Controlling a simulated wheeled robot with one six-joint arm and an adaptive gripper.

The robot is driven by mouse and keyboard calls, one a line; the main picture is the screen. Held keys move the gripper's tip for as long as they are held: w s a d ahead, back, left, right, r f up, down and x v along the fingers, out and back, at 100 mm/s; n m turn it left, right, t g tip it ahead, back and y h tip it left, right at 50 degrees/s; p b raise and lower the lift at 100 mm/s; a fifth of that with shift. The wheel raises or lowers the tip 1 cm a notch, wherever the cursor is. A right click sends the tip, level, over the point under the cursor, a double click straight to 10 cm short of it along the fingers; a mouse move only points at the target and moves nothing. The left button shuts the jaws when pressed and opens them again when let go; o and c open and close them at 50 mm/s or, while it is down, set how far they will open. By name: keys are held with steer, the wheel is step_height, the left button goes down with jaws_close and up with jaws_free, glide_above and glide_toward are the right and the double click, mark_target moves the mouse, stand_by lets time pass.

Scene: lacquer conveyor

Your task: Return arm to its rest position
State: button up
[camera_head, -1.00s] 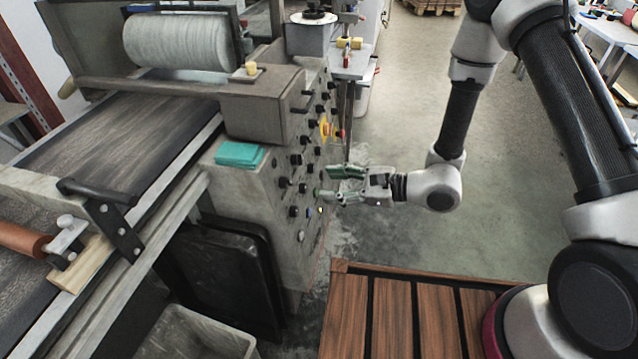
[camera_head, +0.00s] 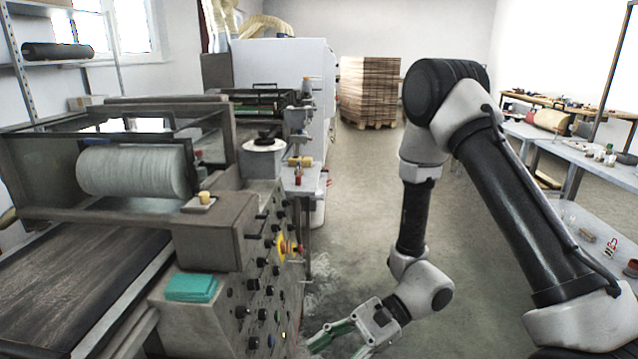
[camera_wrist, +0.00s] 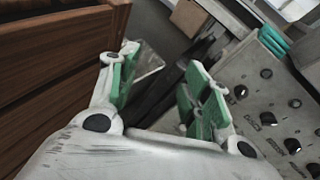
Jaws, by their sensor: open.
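My gripper (camera_head: 336,338) hangs low at the end of my bent arm, right of the machine's control panel in the head view, apart from it. In the wrist view my gripper (camera_wrist: 158,88) has its two green-padded fingers spread apart, with nothing between them. The fingertips in the head view are partly cut by the bottom edge. The control panel (camera_head: 262,300) has several black knobs and a yellow and red emergency button (camera_head: 287,248).
The conveyor machine with its white roller (camera_head: 135,172) fills the left. A teal block (camera_head: 192,287) lies on its ledge. A pallet stack (camera_head: 370,90) stands at the back, and workbenches (camera_head: 570,150) line the right. The floor between is open. Brown wooden slats (camera_wrist: 50,60) show at left in the wrist view.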

steer(key=d+r+n+t+h, duration=0.1)
steer(key=d+r+n+h, duration=0.5)
steer(key=d, duration=0.6)
steer(key=d+r+n+t+h, duration=0.1)
steer(key=d+r+n+h, duration=0.35)
steer(key=d+r, duration=0.6)
steer(key=d+r+t+h, duration=0.2)
steer(key=d+r+t, duration=0.6)
steer(key=d+r, duration=0.3)
steer(key=shift+s+d+r+n, duration=0.35)
steer(key=shift+s+d, duration=0.05)
steer(key=shift+d, duration=0.15)
